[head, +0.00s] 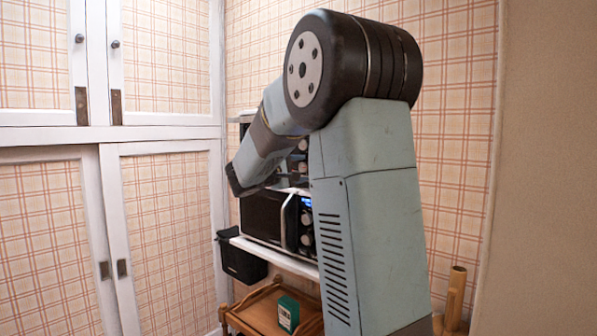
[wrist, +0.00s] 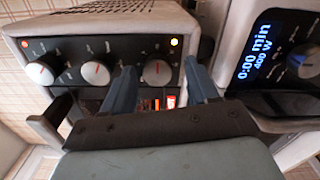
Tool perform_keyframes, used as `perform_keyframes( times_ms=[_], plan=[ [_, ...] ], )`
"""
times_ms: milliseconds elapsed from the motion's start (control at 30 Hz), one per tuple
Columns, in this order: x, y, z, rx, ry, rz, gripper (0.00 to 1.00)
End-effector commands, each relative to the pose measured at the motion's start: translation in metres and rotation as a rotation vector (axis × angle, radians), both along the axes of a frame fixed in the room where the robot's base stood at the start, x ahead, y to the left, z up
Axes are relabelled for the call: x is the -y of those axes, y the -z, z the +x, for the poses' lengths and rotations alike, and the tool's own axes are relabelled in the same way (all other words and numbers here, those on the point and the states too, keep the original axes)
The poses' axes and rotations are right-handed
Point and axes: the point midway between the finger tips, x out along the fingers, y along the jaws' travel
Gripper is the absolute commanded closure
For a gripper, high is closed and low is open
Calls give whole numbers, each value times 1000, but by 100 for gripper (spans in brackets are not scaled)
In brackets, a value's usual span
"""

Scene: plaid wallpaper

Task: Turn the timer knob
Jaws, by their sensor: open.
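In the wrist view, the dark control panel (wrist: 75,48) of a small oven carries three round silver knobs with red pointer marks. One knob (wrist: 97,73) is in the middle and another (wrist: 40,72) is at the left end. The third knob (wrist: 157,73) lies between the two blue-grey fingers of my gripper (wrist: 159,67). The fingers are open, one on each side of that knob, with visible gaps. The panel labels are too small to read, so I cannot tell which knob is the timer. In the head view my arm hides most of the oven and the gripper.
A microwave (wrist: 262,55) with a lit blue display stands beside the oven in the wrist view; in the head view it is below, on a white shelf (head: 270,256). A wooden cart (head: 258,310) holds a green box (head: 288,312). White cupboards (head: 165,230) stand left.

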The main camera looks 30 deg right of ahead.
Motion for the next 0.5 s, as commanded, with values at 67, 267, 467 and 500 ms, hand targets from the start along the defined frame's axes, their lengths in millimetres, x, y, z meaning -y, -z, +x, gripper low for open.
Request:
perform_keyframes(
  times_ms=[67,267,467,500],
  plan=[
    [0,-1,0,1,-1,0,41],
    [-13,-1,-4,2,-3,0,41],
    [-47,-1,-16,1,-4,-1,41],
    [-54,0,-19,1,-4,0,41]
  ],
)
